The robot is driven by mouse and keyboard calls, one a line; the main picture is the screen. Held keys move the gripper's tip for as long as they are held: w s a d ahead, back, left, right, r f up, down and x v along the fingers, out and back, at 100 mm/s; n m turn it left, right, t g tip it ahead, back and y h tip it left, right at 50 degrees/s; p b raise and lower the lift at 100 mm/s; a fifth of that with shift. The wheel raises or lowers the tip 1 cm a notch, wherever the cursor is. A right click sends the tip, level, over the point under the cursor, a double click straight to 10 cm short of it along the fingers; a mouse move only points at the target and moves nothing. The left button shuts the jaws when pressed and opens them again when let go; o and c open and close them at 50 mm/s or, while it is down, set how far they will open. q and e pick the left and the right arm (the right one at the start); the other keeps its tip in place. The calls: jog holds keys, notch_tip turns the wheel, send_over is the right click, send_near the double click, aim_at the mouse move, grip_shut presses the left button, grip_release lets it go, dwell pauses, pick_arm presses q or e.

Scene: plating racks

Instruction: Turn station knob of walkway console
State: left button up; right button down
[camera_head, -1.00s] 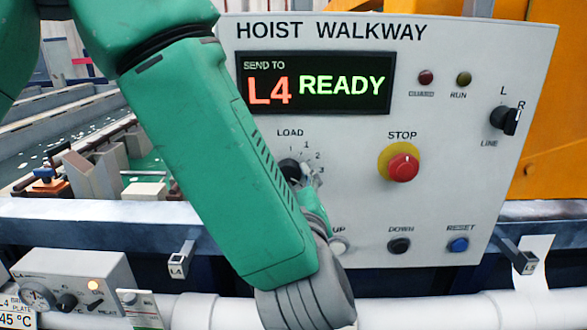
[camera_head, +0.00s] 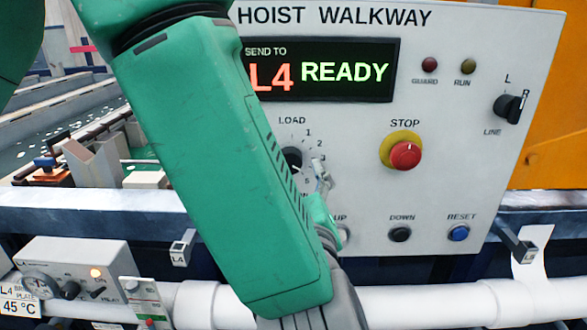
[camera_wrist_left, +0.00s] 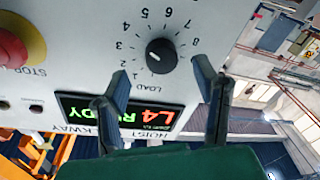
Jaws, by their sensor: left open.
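The hoist walkway console (camera_head: 450,150) is a pale panel whose display (camera_head: 345,72) reads "SEND TO L4 READY". Its black station knob (camera_head: 292,157), in a dial with numbers and "LOAD", is partly hidden by my left arm in the head view. The left wrist view shows the knob (camera_wrist_left: 161,54) whole, with a small white mark on its left side. My left gripper (camera_head: 322,182) is close to the dial, at its lower right in the head view. In the wrist view its two fingers (camera_wrist_left: 160,75) are spread, with the knob showing beyond the gap; contact is not visible.
A red stop button (camera_head: 405,155) on a yellow base sits right of the dial. Below are black DOWN (camera_head: 400,234) and blue RESET (camera_head: 458,233) buttons; UP is partly hidden. A LINE switch (camera_head: 508,107) is at the right. A white pipe (camera_head: 420,305) runs below.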

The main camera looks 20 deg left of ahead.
pick_arm(q)
jog(key=v, duration=0.7)
jog(key=shift+s+d, duration=0.2)
jog(key=shift+s, duration=0.05)
jog(key=w+a+f+m+g+h+b, duration=0.1)
jog(key=a+f+m+g+h, duration=0.1)
jog(key=f, duration=0.8)
jog(key=w+a+f+m+g+h+b, duration=0.1)
jog(key=a+f+m+g+h+b, duration=0.15)
jog(key=f, duration=0.75)
jog(key=w+a+f+m+g+h, duration=0.1)
jog(key=a+f+g, duration=0.1)
jog(key=f, duration=0.7)
jog(key=s+a+f+m+g+b, duration=0.1)
jog(key=s+a+f+g, duration=0.4)
jog(key=s+f, duration=0.5)
jog(key=s+a+f+m+g+h+b, duration=0.1)
jog(key=s+a+f+m+g+b, duration=0.1)
jog(key=s+a+f+g, duration=0.3)
jog(key=s+a+f+m, duration=0.1)
jog(key=s+a+f, duration=0.1)
jog(key=s+f, duration=0.2)
jog(key=shift+s+f, duration=0.35)
jog(key=shift+s, duration=0.25)
